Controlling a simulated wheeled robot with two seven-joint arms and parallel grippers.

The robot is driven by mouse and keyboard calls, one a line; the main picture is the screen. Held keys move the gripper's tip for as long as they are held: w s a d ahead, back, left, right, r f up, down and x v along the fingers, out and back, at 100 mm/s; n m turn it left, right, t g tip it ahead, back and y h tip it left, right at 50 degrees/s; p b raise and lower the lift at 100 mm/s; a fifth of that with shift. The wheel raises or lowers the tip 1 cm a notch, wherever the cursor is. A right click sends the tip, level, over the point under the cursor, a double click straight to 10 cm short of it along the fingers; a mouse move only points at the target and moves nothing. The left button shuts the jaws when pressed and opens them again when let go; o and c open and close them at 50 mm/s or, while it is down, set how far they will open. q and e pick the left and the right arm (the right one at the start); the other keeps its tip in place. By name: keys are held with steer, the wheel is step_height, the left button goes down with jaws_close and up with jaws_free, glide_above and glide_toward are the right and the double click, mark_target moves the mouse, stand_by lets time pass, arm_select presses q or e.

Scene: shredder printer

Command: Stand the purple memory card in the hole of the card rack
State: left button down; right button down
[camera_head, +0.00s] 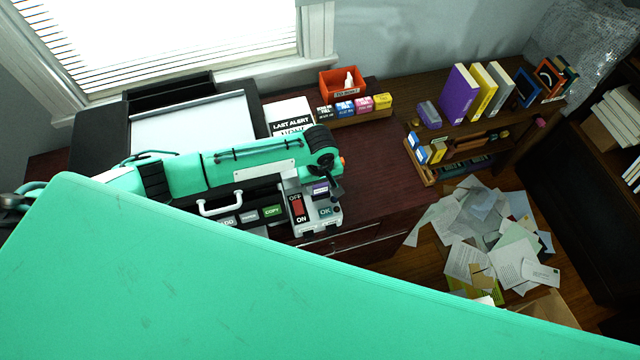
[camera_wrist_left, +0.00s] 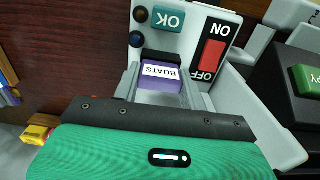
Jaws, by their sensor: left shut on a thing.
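The purple memory card (camera_head: 320,188), labelled BOATS in the left wrist view (camera_wrist_left: 161,78), is at the light grey panel with the ON/OFF switch and OK button. My left gripper (camera_head: 334,188) is over that panel, shut on the card. Whether the card's lower end is still in the panel's slot, I cannot tell. A small wooden rack (camera_head: 418,170) with blue and yellow cards stands to the right, at the desk's edge; it looks like the card rack. Its hole is too small to make out. My right gripper is not in view.
The ON/OFF switch (camera_head: 298,208) is beside the card. An orange bin (camera_head: 341,82) and several small coloured boxes stand behind. A purple binder (camera_head: 459,94) stands on the right shelf. Dark desk top (camera_head: 375,165) is clear between panel and rack. My teal body hides the foreground.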

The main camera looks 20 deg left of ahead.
mark_target(320, 185)
arm_select(q)
steer(key=shift+r, duration=0.6)
steer(key=c, duration=1.5)
jaws_free()
jaws_close()
steer(key=shift+r, duration=1.95)
